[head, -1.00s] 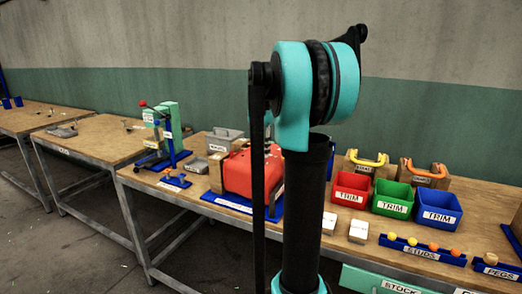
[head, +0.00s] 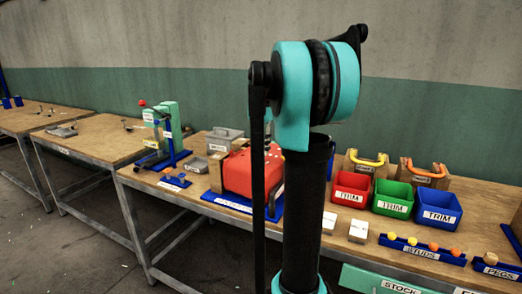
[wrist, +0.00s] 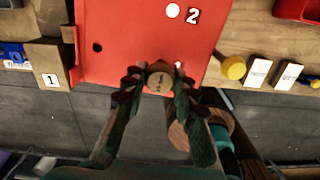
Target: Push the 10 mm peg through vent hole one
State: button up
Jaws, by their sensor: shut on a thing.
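My gripper (wrist: 160,88) is shut on a round, tan peg (wrist: 160,79) in the wrist view. The peg's end faces the camera and carries small dark marks that I cannot read. The gripper and peg are over the near edge of the red block (wrist: 128,22). A smaller white spot shows by the right finger. I cannot tell which is vent hole one, or whether the peg touches the block. The red block also shows in the head view (head: 240,172); my arm hides the gripper there.
A wooden block labelled "1" (wrist: 50,58) stands left of the red block. A yellow knob (wrist: 233,67) and white pieces (wrist: 258,72) are at right. The head view shows red (head: 351,188), green (head: 393,199) and blue (head: 438,207) trim bins and a pegs rack (head: 497,270).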

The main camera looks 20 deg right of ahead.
jog(key=shift+r, duration=2.4)
